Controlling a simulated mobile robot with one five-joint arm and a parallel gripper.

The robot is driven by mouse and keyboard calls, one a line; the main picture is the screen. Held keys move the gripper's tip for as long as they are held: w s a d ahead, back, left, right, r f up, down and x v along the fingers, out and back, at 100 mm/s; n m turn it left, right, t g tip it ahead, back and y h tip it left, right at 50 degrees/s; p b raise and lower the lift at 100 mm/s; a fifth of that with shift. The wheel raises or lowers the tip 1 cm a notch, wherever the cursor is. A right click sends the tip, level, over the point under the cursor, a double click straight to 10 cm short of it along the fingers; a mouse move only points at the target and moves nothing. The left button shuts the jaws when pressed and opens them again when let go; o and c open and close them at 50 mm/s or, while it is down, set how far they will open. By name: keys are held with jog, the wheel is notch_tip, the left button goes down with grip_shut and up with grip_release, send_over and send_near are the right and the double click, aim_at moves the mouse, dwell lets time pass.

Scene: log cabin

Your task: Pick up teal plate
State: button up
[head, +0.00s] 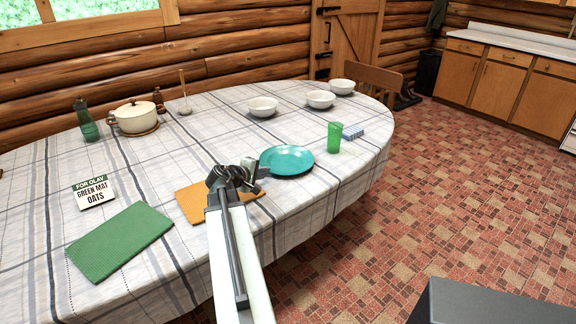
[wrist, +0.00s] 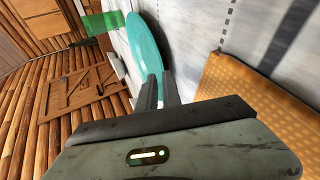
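The teal plate (head: 287,159) lies flat on the checked tablecloth near the table's front edge. In the wrist view the plate (wrist: 147,50) is seen steeply from the side, just ahead of the fingers. My gripper (head: 260,173) is low over the table at the plate's left rim. In the wrist view its two fingers (wrist: 160,88) stand a little apart with a narrow gap between them, close to the near rim. Whether they touch the rim I cannot tell.
An orange mat (head: 195,203) lies under my arm. A green cup (head: 334,137) and a blue-white block (head: 353,132) stand right of the plate. White bowls (head: 263,107) are behind it.

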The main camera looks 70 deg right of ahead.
aim_at(271, 177)
jog(key=b+x, duration=0.1)
jog(key=x, duration=0.3)
jog(key=b+x, duration=0.1)
jog(key=x, duration=0.1)
jog(key=shift+w+a+f+b, duration=0.1)
jog(key=shift+w+f+b, duration=0.1)
jog(key=shift+w+b, duration=0.1)
jog(key=shift+r, duration=0.15)
grip_shut()
dwell(1.1)
